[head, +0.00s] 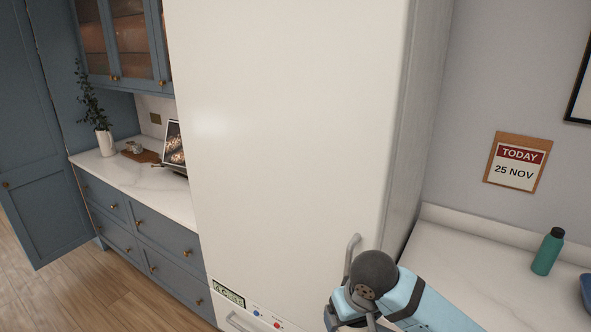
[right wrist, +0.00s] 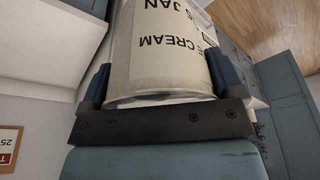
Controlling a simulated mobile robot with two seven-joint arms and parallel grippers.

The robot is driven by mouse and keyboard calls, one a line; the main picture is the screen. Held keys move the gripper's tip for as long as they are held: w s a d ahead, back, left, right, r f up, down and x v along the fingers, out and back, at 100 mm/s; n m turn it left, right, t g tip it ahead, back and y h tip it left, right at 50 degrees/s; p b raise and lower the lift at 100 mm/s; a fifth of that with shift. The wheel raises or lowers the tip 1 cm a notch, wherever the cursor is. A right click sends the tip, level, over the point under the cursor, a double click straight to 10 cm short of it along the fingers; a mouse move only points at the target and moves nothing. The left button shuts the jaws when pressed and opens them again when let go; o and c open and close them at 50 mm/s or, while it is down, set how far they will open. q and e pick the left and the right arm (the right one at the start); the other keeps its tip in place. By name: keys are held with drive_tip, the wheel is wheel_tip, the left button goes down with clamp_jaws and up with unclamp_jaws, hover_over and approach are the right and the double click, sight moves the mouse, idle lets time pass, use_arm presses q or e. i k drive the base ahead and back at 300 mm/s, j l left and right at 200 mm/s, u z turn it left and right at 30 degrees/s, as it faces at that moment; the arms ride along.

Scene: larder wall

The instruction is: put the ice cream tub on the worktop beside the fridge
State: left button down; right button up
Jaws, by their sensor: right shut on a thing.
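The ice cream tub (right wrist: 165,58) is a pale round tub whose label shows upside down in the right wrist view, reading "ICE CREAM" and a date ending in "JAN". My right gripper (right wrist: 163,82) is shut on it, one finger on each side. In the head view my right gripper (head: 346,312) is partly cut off at the bottom edge, in front of the white fridge (head: 290,120), and the tub cannot be made out there. The fridge's large upper door looks shut. A pale worktop (head: 470,270) lies to the right of the fridge. My left gripper is not in view.
A green bottle (head: 548,251) and a blue item (head: 586,288) stand on the right worktop; its left part looks clear. Another worktop (head: 150,185) left of the fridge holds a plant vase (head: 106,143), a board and a picture frame. A wall calendar (head: 517,162) reads "25 NOV".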

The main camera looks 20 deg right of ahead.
sight(456, 303)
drive_tip(key=l+u, duration=0.1)
drive_tip(key=l, duration=0.8)
drive_tip(key=k+l+u, duration=0.1)
drive_tip(key=l, duration=0.75)
drive_tip(key=l+u, duration=0.15)
drive_tip(key=l, duration=0.7)
drive_tip(key=k, duration=0.1)
